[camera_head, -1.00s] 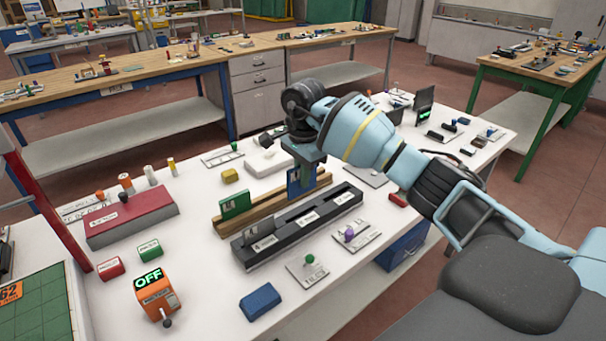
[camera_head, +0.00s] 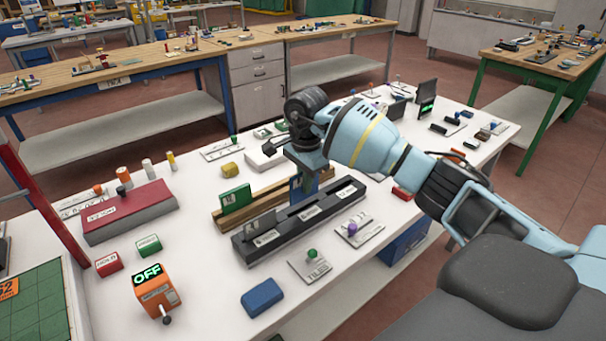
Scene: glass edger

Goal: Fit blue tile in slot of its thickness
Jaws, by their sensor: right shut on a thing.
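My right gripper (camera_head: 306,162) points down over the bench and is shut on the blue tile (camera_head: 296,188), which is upright and mostly hidden by the gripper. The tile is at the right part of the wooden rack (camera_head: 262,203), close behind the black slot block (camera_head: 290,228). Whether it touches either cannot be told. The slot block has several labelled slots along its top; the labels are too small to read. A grey plate (camera_head: 262,224) stands at its left end. A green tile (camera_head: 236,199) stands in the wooden rack's left part. My left gripper is not in view.
In front of the slot block are a blue block (camera_head: 262,297) and labelled plates with a green knob (camera_head: 312,253) and a purple knob (camera_head: 352,228). An orange box reading OFF (camera_head: 156,290) and a red box (camera_head: 130,212) stand left. A yellow block (camera_head: 231,171) is behind the rack.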

